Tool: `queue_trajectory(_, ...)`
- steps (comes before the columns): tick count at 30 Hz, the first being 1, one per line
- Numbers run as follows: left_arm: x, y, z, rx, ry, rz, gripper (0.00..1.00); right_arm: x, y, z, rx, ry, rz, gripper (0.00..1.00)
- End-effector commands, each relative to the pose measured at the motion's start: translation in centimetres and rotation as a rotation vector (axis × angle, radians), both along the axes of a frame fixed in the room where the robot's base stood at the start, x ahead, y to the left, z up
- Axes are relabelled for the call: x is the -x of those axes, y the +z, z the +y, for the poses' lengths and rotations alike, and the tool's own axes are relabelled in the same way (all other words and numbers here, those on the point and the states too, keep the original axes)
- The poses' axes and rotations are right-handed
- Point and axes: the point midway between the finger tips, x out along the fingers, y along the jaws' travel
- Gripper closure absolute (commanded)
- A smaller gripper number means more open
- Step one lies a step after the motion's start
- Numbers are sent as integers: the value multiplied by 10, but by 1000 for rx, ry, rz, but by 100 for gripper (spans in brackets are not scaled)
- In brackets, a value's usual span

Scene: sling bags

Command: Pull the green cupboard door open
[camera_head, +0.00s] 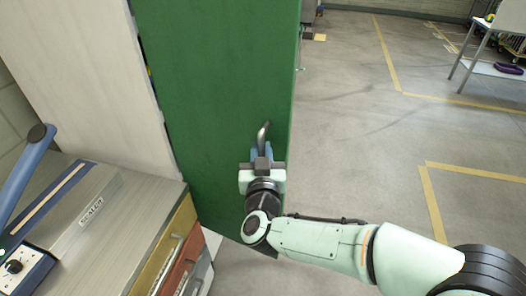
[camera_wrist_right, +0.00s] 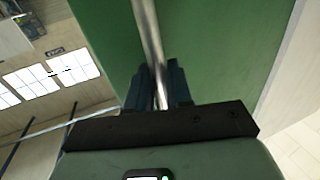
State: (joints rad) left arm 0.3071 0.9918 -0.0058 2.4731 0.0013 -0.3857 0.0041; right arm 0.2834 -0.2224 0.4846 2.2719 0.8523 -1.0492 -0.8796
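The green cupboard door (camera_head: 215,70) stands upright in the middle of the head view, beside a pale cupboard panel. A narrow dark gap with a bit of colour shows along the door's left edge. A metal bar handle (camera_head: 264,130) is on the door's face near its right edge. My right gripper (camera_head: 262,160) is at the handle, its blue fingers around the bar. In the right wrist view the handle (camera_wrist_right: 149,40) runs between the two dark fingers (camera_wrist_right: 158,88), which look closed on it. The handle's lower part is hidden. My left gripper is not in view.
A bench with a sealer machine (camera_head: 75,215) with a blue lever and drawers below stands at the lower left, close to the door. Open grey floor (camera_head: 350,120) with yellow lines lies to the right. A table (camera_head: 500,25) stands far right.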

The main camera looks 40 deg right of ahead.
Motion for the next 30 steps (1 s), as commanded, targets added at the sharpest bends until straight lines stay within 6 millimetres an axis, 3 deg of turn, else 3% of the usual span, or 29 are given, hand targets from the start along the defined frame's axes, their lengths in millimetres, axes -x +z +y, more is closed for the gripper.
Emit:
queue_trajectory(2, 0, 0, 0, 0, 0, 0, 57, -2, 2, 4, 2, 13, -3, 63)
queue_trajectory(17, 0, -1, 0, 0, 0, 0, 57, 7, 1, 7, 0, 6, -2, 63)
queue_trajectory(30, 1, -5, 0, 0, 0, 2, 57, 82, 2, 58, 2, 9, -5, 63)
